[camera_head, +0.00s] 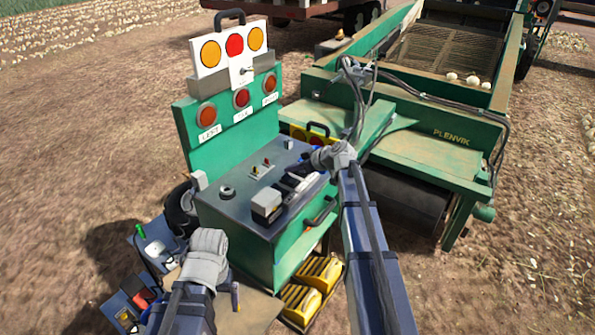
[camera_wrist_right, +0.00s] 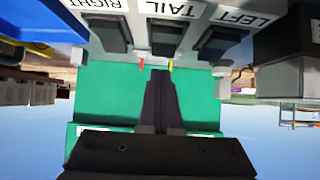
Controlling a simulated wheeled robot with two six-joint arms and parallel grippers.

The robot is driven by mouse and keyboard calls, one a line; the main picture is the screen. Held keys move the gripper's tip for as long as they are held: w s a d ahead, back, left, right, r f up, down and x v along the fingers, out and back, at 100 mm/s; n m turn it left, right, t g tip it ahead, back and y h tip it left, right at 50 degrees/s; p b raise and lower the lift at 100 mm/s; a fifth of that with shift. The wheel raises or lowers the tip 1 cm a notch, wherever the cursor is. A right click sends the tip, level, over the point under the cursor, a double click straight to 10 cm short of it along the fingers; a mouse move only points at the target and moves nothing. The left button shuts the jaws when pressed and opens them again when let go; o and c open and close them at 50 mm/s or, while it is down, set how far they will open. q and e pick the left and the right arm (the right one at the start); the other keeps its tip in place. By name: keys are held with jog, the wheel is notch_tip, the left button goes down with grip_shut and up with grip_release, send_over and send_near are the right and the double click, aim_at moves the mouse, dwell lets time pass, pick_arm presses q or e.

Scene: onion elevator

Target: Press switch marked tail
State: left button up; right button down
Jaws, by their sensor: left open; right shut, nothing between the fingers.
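The tail switch (camera_wrist_right: 165,36) is a dark rocker on a pale housing, beneath an upside-down TAIL label in the right wrist view. It sits between the RIGHT switch (camera_wrist_right: 107,34) and the LEFT switch (camera_wrist_right: 218,42). My right gripper (camera_wrist_right: 163,84) is shut and empty, its fingertips close to the tail switch in that picture; I cannot tell if they touch. In the head view my right gripper (camera_head: 291,184) is over the front of the green control box (camera_head: 250,250) and partly covers the switches. My left gripper (camera_head: 205,257) is low at the left, its open fingers mostly hidden.
Labelled orange-red lamps (camera_head: 241,98) are on the box's green back board (camera_head: 180,118). Small toggles (camera_head: 261,169) and a black knob (camera_head: 227,191) are on the top. A yellow pedal (camera_head: 318,272) lies below. The green Plenvik machine (camera_head: 430,150) stands close at the right.

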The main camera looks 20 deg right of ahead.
pick_arm(q)
jog(key=shift+f+b, duration=0.55)
jog(key=shift+f, duration=0.35)
pick_arm(e)
jog(key=shift+w+a+f, duration=0.1)
jog(key=shift+f, duration=0.85)
jog(key=shift+w+a+g+h+p, duration=0.15)
jog(key=shift+w+g+h+p, duration=0.2)
jog(key=shift+p, duration=0.4)
jog(key=shift+s+f+b, duration=0.2)
jog(key=shift+s+b, duration=0.05)
jog(key=shift+b, duration=0.05)
pick_arm(q)
jog(key=shift+r, duration=0.45)
pick_arm(e)
jog(key=shift+s, duration=0.1)
jog(key=shift+s+d+f, duration=0.15)
jog(key=shift+s+d, duration=0.3)
jog(key=shift+s, duration=0.1)
pick_arm(q)
jog(key=shift+f, duration=0.15)
pick_arm(e)
jog(key=shift+d, duration=0.15)
